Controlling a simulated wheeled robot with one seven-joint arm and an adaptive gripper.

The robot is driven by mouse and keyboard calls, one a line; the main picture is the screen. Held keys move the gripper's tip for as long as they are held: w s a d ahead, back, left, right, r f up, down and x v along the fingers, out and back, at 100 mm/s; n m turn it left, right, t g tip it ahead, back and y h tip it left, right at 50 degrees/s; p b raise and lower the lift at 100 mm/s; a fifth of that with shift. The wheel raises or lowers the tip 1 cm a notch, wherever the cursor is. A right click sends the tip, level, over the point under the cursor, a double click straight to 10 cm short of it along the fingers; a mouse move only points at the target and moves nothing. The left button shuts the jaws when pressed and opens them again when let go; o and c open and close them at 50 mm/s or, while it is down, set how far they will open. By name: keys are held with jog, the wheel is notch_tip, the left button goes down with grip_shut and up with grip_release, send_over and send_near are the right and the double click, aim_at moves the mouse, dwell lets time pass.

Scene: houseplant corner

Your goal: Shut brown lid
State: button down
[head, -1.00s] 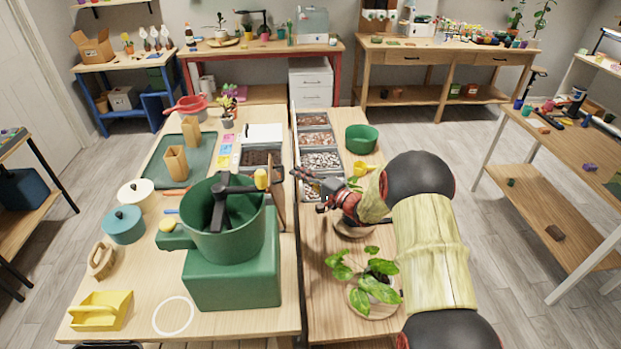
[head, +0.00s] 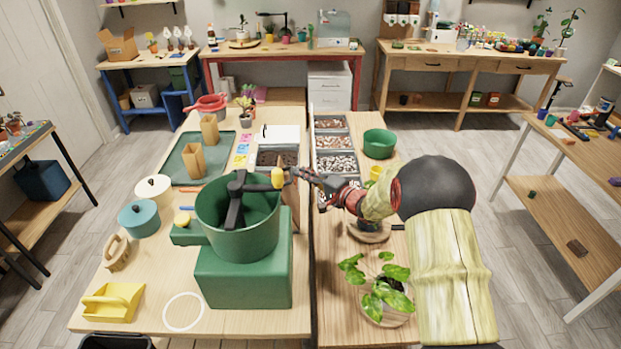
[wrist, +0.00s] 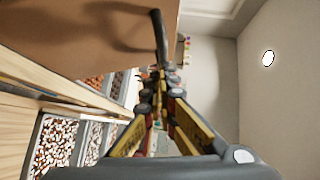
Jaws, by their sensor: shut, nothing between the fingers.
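The brown lid (head: 296,215) stands upright, seen nearly edge-on, at the right edge of the left table, partly hidden behind the green mixer. In the wrist view the lid (wrist: 75,30) is a broad brown panel filling the top left, with a dark bar by its right edge. My gripper (head: 296,173) reaches in from the right, with its tip at the lid's upper part. In the wrist view my gripper (wrist: 160,84) has its fingers together and empty, close to the dark bar. I cannot tell whether they touch the lid.
The green mixer (head: 243,272) with its yellow-knobbed crank stands just left of the lid. A bin of dark soil (head: 277,158) lies behind. Pebble bins (head: 335,163), a green bowl (head: 379,143) and a potted plant (head: 383,285) are on the right table.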

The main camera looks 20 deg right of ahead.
jog(key=w+a+f+n+g+h+b, duration=0.1)
jog(key=w+a+n+g+h+b, duration=0.1)
jog(key=a+b, duration=0.5)
jog(key=shift+a+f+n+h, duration=0.15)
jog(key=shift+a+n+h, duration=0.35)
jog(key=shift+a+n, duration=0.15)
jog(key=shift+w, duration=0.15)
